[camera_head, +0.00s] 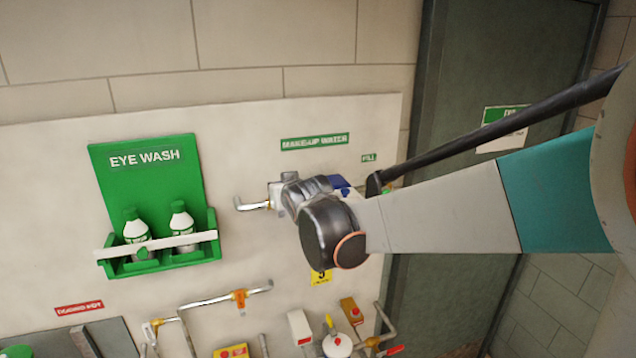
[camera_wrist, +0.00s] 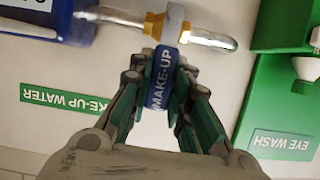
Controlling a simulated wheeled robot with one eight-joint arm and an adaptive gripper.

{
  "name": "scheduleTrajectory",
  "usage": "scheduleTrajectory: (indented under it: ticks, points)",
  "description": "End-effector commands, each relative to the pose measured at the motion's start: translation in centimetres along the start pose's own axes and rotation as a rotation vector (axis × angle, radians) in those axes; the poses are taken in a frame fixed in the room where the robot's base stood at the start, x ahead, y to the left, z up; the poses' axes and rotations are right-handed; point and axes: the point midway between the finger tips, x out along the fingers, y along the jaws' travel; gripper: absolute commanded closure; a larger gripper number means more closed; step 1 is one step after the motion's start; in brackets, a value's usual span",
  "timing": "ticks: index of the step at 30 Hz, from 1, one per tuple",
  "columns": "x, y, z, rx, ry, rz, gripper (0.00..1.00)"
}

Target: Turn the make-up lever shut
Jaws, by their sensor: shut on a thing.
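The make-up lever (camera_wrist: 158,92) is blue with "MAKE-UP" in white letters. In the wrist view it runs down from the valve body (camera_wrist: 172,18), roughly across the line of the pipe (camera_wrist: 213,40). My gripper (camera_wrist: 160,76) has its fingers on both sides of the lever and is shut on it. In the head view my gripper (camera_head: 288,190) is at the wall panel, below the green "MAKE-UP WATER" sign (camera_head: 315,142). There my gripper and wrist hide the lever; a bent pipe end (camera_head: 252,205) shows to its left.
A green eye wash station (camera_head: 150,165) with two bottles (camera_head: 181,220) hangs left of my gripper. A blue box (camera_wrist: 50,18) sits beside the valve. Pipes and an orange-handled valve (camera_head: 239,298) lie below. A dark door (camera_head: 500,60) stands to the right.

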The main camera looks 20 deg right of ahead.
Motion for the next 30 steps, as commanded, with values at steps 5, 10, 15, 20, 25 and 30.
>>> scheduleTrajectory:
  ticks: [5,10,15,20,25,30]
  points:
    - [-0.3,0.0,0.2,0.004,-0.002,-0.001,1.0]
    - [-0.3,0.0,0.2,0.004,-0.002,-0.001,0.73]
    - [-0.2,0.0,0.1,0.003,-0.002,0.0,0.61]
    - [-0.2,0.0,0.1,0.002,-0.001,0.0,0.61]
    - [-0.7,0.0,0.1,0.001,-0.001,-0.001,0.61]
    - [-2.5,0.0,0.1,0.001,-0.001,0.0,0.61]
